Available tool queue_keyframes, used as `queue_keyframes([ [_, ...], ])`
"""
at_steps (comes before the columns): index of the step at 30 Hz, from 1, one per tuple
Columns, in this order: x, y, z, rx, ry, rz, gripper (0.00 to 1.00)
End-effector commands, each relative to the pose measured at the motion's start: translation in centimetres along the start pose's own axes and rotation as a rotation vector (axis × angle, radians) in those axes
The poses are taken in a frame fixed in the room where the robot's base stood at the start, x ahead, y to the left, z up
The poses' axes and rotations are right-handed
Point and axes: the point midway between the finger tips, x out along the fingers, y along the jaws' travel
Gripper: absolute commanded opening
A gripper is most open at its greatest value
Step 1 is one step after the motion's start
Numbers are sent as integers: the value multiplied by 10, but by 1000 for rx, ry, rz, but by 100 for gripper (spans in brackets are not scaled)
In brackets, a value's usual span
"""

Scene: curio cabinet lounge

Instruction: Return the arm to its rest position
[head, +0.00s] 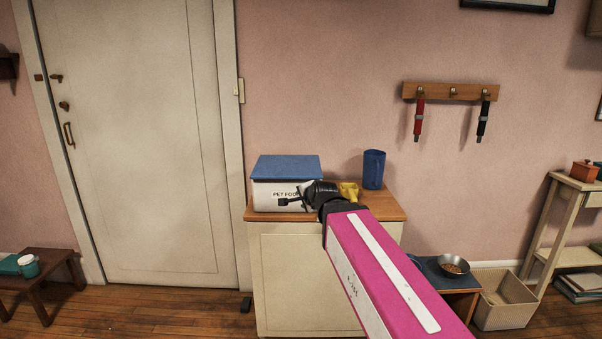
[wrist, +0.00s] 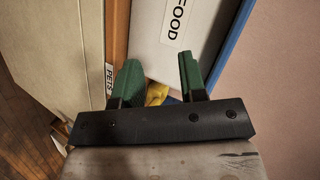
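My arm reaches forward from the lower right of the head view, over the cabinet. My gripper (head: 284,202) points left in front of the white pet food bin with a blue lid (head: 287,168). In the wrist view its two green fingers (wrist: 160,78) stand apart with nothing held between their tips. The bin's white side with the word FOOD (wrist: 172,38) shows beyond them. A yellow object (head: 349,190) sits on the cabinet top behind the gripper, partly hidden. Part of it shows low between the fingers in the wrist view (wrist: 157,94).
The wooden-topped cabinet (head: 388,207) also holds a blue cup (head: 373,169). Red (head: 419,119) and black (head: 483,120) straps hang on a wall rack (head: 451,91).

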Motion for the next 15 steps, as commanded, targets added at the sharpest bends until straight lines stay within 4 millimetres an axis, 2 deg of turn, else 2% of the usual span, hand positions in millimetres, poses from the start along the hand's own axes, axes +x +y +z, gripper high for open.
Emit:
queue_keyframes([
  [1,7,30,-6,-66,-8,74,38],
  [7,17,134,-23,-343,-98,341,38],
  [11,13,201,-32,-504,-203,501,38],
  [15,0,270,-38,-660,-355,652,38],
])
